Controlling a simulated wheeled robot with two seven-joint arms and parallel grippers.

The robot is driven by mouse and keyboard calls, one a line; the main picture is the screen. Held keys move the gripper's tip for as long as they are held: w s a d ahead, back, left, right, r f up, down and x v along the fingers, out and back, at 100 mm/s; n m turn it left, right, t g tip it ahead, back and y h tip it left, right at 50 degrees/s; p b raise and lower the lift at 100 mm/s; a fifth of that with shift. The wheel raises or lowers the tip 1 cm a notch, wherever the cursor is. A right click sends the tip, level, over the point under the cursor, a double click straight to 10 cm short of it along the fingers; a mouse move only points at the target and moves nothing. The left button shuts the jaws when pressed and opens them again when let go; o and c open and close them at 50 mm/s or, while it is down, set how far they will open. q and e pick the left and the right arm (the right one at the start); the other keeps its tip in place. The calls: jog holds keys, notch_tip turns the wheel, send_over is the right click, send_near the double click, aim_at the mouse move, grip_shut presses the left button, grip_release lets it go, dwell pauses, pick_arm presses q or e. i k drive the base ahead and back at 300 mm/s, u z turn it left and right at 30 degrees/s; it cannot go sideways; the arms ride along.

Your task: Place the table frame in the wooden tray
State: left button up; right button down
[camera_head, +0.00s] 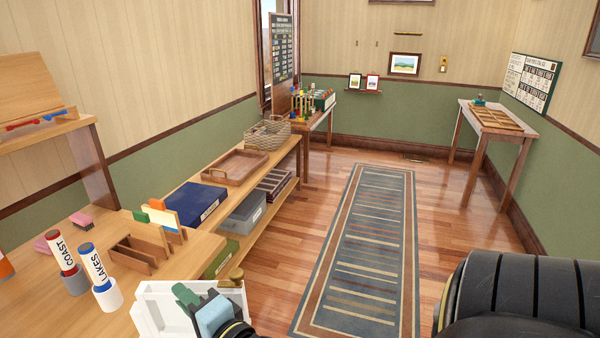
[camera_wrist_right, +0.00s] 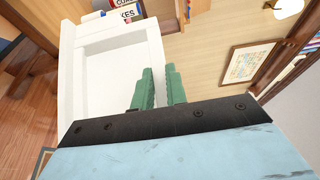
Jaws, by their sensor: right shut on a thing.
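The white table frame (camera_head: 158,309) is at the bottom of the head view, close to the wooden desk's near edge. In the right wrist view, the white frame (camera_wrist_right: 112,75) stands against the green fingers. My right gripper (camera_head: 184,294) is shut on the frame; its green fingers (camera_wrist_right: 157,90) show in the wrist view. The gripper hides part of the frame. The wooden tray (camera_head: 235,167) lies on the long bench, beyond the blue box, and looks empty. My left gripper is not in view.
A blue box (camera_head: 196,203) and a wire basket (camera_head: 268,134) flank the tray on the bench. COAST (camera_head: 62,254) and LAKES (camera_head: 95,265) rolls stand upright on the desk beside a wooden card holder (camera_head: 138,253). The rug (camera_head: 365,240) lies on clear floor right of the bench.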

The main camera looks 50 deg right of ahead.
aim_at(236, 168)
jog(key=u, duration=0.4)
jog(key=k, duration=0.25)
jog(key=z, duration=2.2)
jog(key=i, duration=1.65)
jog(key=z, duration=0.7)
jog(key=i, duration=1.7)
jog(key=u, duration=0.65)
jog(key=i, duration=1.3)
jog(key=u, duration=1.8)
jog(key=i, duration=0.75)
jog(key=u, duration=0.65)
jog(key=i, duration=0.45)
jog(key=z, duration=0.05)
